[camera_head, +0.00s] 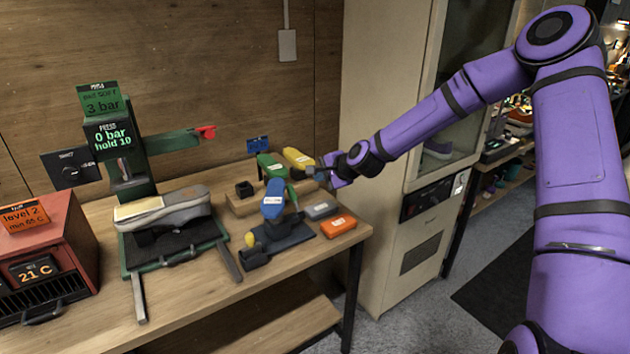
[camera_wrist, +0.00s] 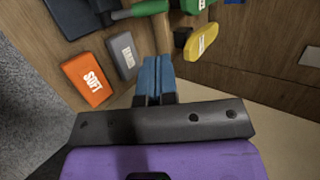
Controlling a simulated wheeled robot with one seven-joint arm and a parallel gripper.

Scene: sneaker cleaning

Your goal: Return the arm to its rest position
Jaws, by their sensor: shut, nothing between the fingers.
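My purple arm reaches in from the right in the head view and stretches out over the right end of the wooden workbench (camera_head: 300,262). My gripper (camera_head: 312,171) is at the far end of the arm, close to the yellow tool (camera_head: 299,158) at the back right of the bench. In the wrist view the two blue fingertips (camera_wrist: 157,62) are shut together with nothing between them. I cannot tell from the head view how high the fingers are above the bench.
A tall cabinet (camera_head: 385,130) stands close behind my arm.

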